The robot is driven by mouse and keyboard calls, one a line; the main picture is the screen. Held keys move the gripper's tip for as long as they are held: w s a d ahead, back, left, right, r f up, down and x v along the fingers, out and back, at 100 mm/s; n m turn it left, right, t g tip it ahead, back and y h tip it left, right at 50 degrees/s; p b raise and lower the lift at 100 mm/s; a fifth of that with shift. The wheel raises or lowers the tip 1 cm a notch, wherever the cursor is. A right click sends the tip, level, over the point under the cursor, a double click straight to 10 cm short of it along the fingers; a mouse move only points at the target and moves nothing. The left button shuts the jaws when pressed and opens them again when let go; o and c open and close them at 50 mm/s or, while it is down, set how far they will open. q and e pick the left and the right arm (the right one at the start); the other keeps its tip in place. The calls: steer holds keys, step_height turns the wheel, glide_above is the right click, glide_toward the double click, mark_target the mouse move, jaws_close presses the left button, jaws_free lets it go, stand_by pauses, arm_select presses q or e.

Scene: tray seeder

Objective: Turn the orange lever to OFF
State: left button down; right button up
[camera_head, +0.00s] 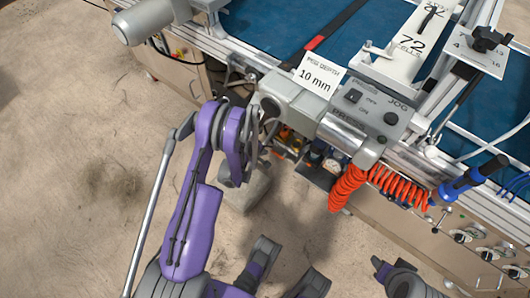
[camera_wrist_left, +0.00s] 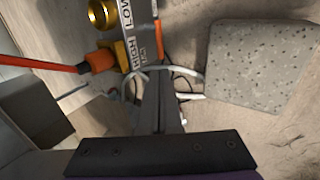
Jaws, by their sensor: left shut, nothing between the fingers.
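In the left wrist view, an orange-red rod (camera_wrist_left: 38,65) runs in from the left edge to a wider orange piece (camera_wrist_left: 100,60); I cannot tell for sure whether this is the lever. Beside it is a label plate (camera_wrist_left: 133,42) reading LOW and HIGH; no OFF mark is legible. A narrow orange strip (camera_wrist_left: 157,28) also shows along the plate's right side. My left gripper (camera_wrist_left: 162,75) is shut and empty, its tips just below the plate, apart from the rod. In the head view the left arm's purple links hide most of that gripper.
The seeder's grey control box (camera_head: 365,112) with a "10 mm" sign (camera_head: 318,75) stands above the arm. A coiled orange hose (camera_head: 400,185) and a blue handle (camera_head: 470,178) are to its right. A speckled grey block (camera_wrist_left: 262,65) lies right of the fingers.

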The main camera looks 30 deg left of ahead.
mark_target(274, 153)
arm_select(q)
steer(key=b+x, duration=0.1)
steer(key=x, duration=1)
steer(key=shift+w+d+f+b, duration=0.1)
steer(key=shift+f+b, duration=0.1)
steer(key=shift+b, duration=0.15)
arm_select(e)
step_height(274, 153, down, 2)
steer(key=shift+w+f, duration=0.1)
steer(key=shift+f, duration=0.05)
